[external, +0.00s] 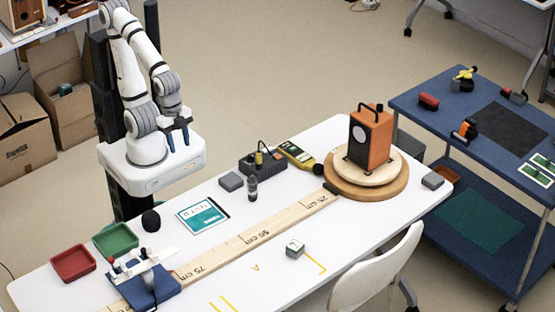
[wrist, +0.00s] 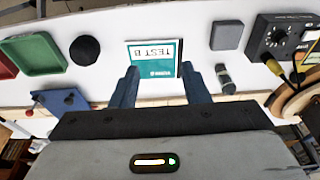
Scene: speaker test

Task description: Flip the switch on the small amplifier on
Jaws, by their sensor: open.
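An orange speaker (external: 379,140) stands on a round wooden turntable (external: 380,195) right of the amplifier. A grey block (external: 231,181) and a small dark cylinder (external: 252,189) are beside the amplifier. A wooden ruler (external: 230,249) crosses the table.

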